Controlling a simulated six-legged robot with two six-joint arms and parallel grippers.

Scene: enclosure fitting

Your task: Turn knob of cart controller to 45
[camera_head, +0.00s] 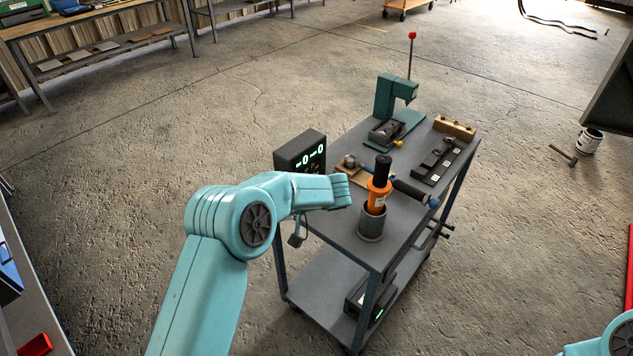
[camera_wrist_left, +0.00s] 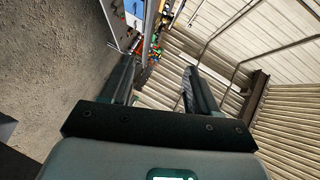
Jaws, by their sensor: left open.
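The cart controller (camera_head: 301,153) is a dark box with green lit digits that look like dashes and zeros. It stands at the left edge of the grey cart (camera_head: 338,233). Its lower front lies behind my left arm, and I cannot make out the knob. My left arm reaches across in front of the box, its end near the cart's left side. The fingers are not clear in the head view. In the left wrist view my left gripper (camera_wrist_left: 160,88) has its two fingers apart with nothing between them. That view faces floor and a ribbed wall, with no controller visible.
On the cart stand an orange tool with a black top (camera_head: 379,185) in a grey cup (camera_head: 372,222), a green press (camera_head: 393,100) with a red-tipped lever, and a dark block tray (camera_head: 443,160). A white can (camera_head: 590,142) stands on the floor at right.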

